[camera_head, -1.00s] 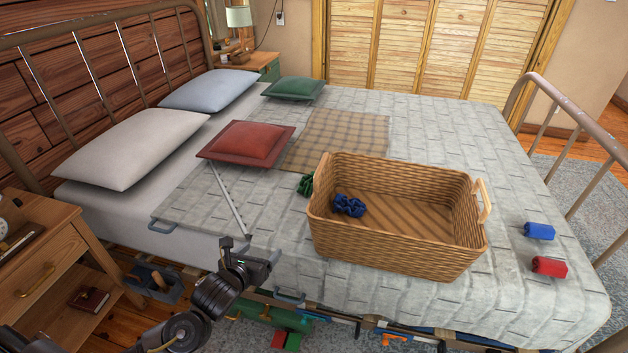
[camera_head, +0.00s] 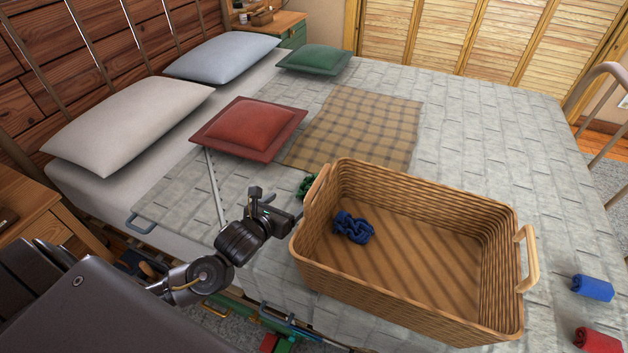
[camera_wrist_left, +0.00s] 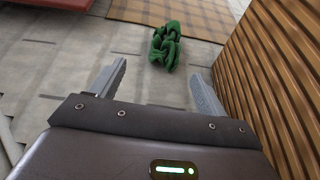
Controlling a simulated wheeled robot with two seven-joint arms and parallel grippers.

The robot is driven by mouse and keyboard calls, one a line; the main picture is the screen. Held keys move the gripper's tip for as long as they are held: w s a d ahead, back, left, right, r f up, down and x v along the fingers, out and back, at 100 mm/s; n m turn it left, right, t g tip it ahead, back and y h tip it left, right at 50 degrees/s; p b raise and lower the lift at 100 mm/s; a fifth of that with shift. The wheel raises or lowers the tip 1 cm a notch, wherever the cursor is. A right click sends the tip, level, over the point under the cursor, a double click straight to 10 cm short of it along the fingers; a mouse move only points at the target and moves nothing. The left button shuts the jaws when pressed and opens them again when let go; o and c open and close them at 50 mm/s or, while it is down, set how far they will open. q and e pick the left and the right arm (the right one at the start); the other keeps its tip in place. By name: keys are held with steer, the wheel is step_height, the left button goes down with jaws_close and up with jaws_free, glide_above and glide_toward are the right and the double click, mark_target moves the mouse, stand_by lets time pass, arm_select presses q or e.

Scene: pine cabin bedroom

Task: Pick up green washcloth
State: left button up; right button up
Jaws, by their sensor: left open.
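The green washcloth (camera_head: 306,186) is a crumpled bundle on the bed, beside the left wall of the wicker basket and partly hidden by it in the head view. In the left wrist view the washcloth (camera_wrist_left: 165,45) lies ahead of the fingers, apart from them. My left gripper (camera_head: 292,212) is open and empty over the bed, a little short of the washcloth. Its two fingers (camera_wrist_left: 160,82) show apart in the left wrist view, the right one close to the basket wall. My right gripper is not in view.
The wicker basket (camera_head: 400,313) holds a crumpled blue cloth (camera_head: 352,227). A red pillow (camera_head: 249,127) and a plaid cloth (camera_head: 360,125) lie behind the washcloth. Rolled blue (camera_head: 593,288) and red (camera_head: 598,341) cloths lie at right. Bare quilt lies left of the washcloth.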

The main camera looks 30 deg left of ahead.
mark_target(304, 191)
arm_select(q)
steer(key=shift+w+d, duration=0.1)
steer(key=shift+w, duration=0.15)
steer(key=x, duration=0.5)
steer(key=shift+d+r+b, duration=0.1)
steer(key=shift+d+b, duration=0.25)
steer(key=shift+b, duration=0.05)
steer(key=shift+b+x, duration=0.35)
steer(key=shift+x, duration=2.25)
steer(key=shift+w+r, duration=0.1)
steer(key=shift+w, duration=0.25)
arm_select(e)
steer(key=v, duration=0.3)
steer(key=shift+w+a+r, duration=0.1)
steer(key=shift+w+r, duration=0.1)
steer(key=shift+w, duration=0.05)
arm_select(q)
steer(key=c, duration=1.1)
steer(key=shift+o, duration=0.2)
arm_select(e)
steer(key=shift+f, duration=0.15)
